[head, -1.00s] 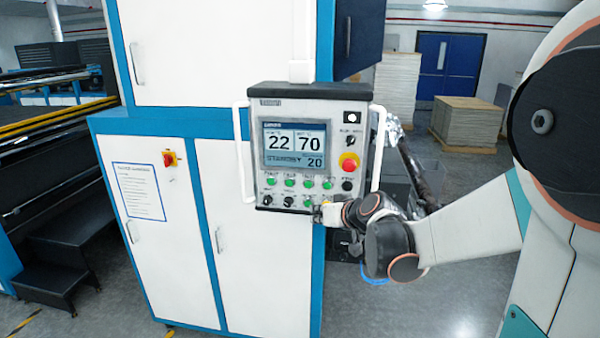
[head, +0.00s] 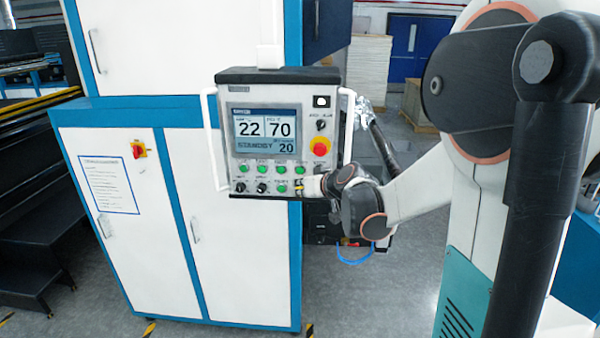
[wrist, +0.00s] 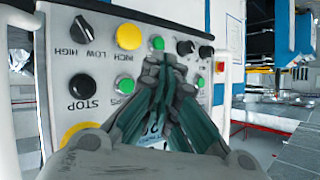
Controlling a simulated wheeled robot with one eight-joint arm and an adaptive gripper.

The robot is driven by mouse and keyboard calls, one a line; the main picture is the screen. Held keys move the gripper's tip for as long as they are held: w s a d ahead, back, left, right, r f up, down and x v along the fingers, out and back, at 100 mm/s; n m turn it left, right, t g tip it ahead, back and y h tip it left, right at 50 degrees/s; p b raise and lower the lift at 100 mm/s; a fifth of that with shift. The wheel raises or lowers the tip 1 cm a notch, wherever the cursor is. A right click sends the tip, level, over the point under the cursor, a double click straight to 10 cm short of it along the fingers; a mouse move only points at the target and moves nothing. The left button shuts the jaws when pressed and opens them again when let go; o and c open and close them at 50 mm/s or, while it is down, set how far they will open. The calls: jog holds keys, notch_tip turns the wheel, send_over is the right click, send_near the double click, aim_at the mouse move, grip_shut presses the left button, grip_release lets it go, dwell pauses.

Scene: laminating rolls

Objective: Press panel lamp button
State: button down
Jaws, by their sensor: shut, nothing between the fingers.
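The control panel (head: 223,140) is a grey box with a screen, several green buttons, black knobs and a red and yellow stop knob (head: 320,147). I cannot read which button is the lamp button. My gripper (head: 303,186) is at the panel's lower right corner, beside a green button (head: 281,187) of the bottom row. In the wrist view, my gripper (wrist: 166,72) is shut and empty, its teal fingers together in front of the panel face. A green button (wrist: 157,43) and a yellow button (wrist: 129,36) show beyond the tips. Contact cannot be told; the fingers hide part of the panel.
White handles (head: 211,140) stand out at the panel's sides. A white and blue cabinet (head: 235,230) stands behind and below it. A red and yellow switch (head: 138,149) is on the cabinet at left. A dark roll (head: 384,145) is right of the panel. Floor in front is clear.

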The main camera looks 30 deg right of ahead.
jog(key=shift+w+d+b, duration=0.15)
jog(key=shift+w+d, duration=0.45)
jog(key=shift+w, duration=0.25)
jog(key=shift+w+d+b, duration=0.15)
jog(key=shift+w+d, duration=0.4)
jog(key=shift+w, duration=0.3)
jog(key=shift+w+d, duration=0.1)
jog(key=shift+w+d, duration=0.15)
jog(key=shift+w, duration=0.1)
jog(key=shift+w+d+b, duration=0.2)
jog(key=shift+w+b, duration=0.1)
jog(key=shift+b, duration=0.05)
dwell(1.0)
jog(key=shift+s+a, duration=0.1)
jog(key=shift+s, duration=0.05)
jog(key=shift+s+a, duration=0.4)
jog(key=shift+s, duration=0.15)
dwell(0.3)
jog(key=s+a, duration=0.1)
jog(key=s, duration=0.1)
jog(key=s+a, duration=0.1)
jog(key=s, duration=0.1)
jog(key=shift+a, duration=0.35)
